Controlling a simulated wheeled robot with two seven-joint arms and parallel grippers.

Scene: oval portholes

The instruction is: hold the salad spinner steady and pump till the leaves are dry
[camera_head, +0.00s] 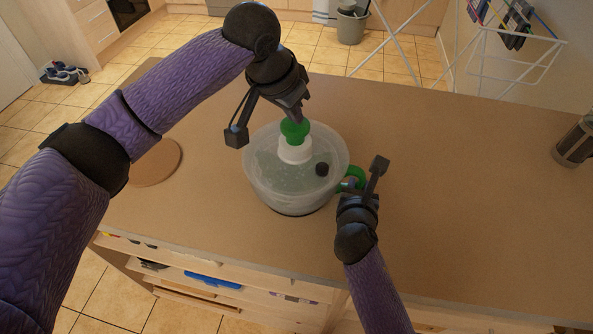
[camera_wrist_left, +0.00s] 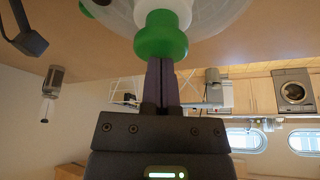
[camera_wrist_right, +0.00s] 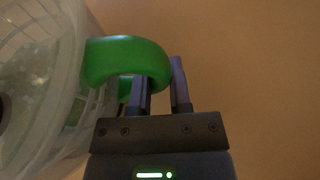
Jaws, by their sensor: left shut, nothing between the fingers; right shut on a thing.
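The salad spinner (camera_head: 268,177) stands upright on the counter, a clear bowl with a translucent lid. A white collar (camera_head: 295,151) and green pump knob (camera_head: 295,130) rise from the lid. My left gripper (camera_head: 300,117) is shut and empty, its fingertips at the top of the knob; in the left wrist view the fingers (camera_wrist_left: 161,65) meet the green knob (camera_wrist_left: 160,36). My right gripper (camera_head: 350,186) is shut on the green side handle (camera_head: 353,178). In the right wrist view the handle (camera_wrist_right: 126,61) passes between its fingers (camera_wrist_right: 160,88). Pale green leaves (camera_wrist_right: 35,75) show blurred through the bowl wall.
A round brown board (camera_head: 154,163) lies left of the spinner, under my left arm. A glass press-like jar (camera_head: 575,143) stands at the right edge of the counter (camera_head: 460,200). The counter between spinner and jar is clear. A drying rack (camera_head: 510,55) stands behind.

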